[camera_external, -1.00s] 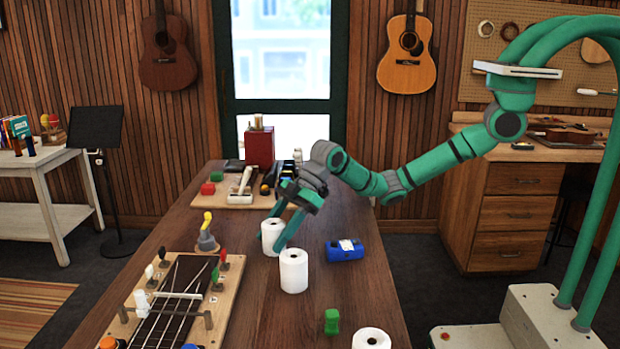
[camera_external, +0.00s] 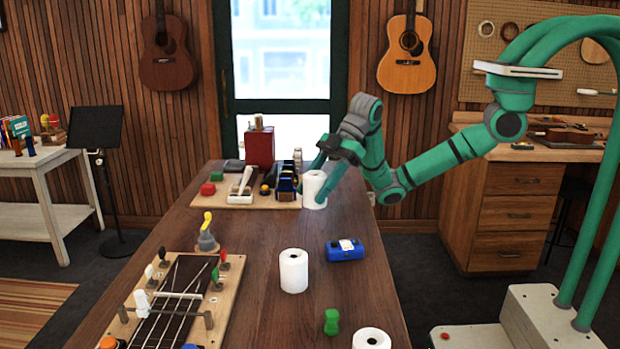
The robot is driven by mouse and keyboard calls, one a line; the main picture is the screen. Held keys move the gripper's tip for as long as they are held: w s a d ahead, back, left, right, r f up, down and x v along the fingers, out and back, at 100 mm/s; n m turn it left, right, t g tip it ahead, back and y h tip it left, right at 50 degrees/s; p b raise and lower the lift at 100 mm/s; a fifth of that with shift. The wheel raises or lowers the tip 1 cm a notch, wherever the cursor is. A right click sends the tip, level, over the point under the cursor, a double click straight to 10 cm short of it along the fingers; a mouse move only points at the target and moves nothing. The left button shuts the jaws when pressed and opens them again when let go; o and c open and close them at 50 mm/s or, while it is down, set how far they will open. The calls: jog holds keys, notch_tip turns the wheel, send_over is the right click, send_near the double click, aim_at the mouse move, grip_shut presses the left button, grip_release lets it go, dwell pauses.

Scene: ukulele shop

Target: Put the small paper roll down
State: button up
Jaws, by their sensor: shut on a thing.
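My gripper (camera_external: 318,172) is shut on a white paper roll (camera_external: 314,190) at the far part of the table, by the right end of the wooden tool board. The roll is upright. I cannot tell whether its bottom touches the table. A second white paper roll (camera_external: 293,271) stands upright nearer the camera, in the middle of the table. A third white roll (camera_external: 371,339) is at the near edge of the picture, partly cut off.
The table (camera_external: 255,250) also bears a blue object (camera_external: 344,250), a green piece (camera_external: 331,321) and a fretboard jig (camera_external: 178,300). The tool board (camera_external: 225,199) with a red box (camera_external: 259,148) is at the back. The table between the held roll and the blue object is clear.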

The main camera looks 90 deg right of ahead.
jog(key=shift+s+d+r, duration=0.2)
jog(key=shift+s+r, duration=0.05)
jog(key=shift+s, duration=0.25)
jog(key=shift+s+d+r, duration=0.15)
jog(key=shift+s+r, duration=0.1)
jog(key=shift+s, duration=0.25)
jog(key=s+d+m+t+h, duration=0.25)
jog(key=s+d+m, duration=0.2)
jog(key=d, duration=0.95)
send_over(294, 220)
jog(key=shift+n+g, duration=0.45)
jog(key=f, duration=0.8)
jog(key=shift+s+a+f, duration=0.1)
jog(key=shift+s+f, duration=0.15)
jog(key=shift+f, duration=0.1)
jog(key=shift+w+f, duration=0.2)
jog(key=shift+f, duration=0.05)
jog(key=shift+w+f, duration=0.1)
jog(key=shift+f, duration=1.55)
jog(key=shift+f, duration=0.1)
jog(key=o, duration=1.1)
jog(key=shift+o, duration=0.2)
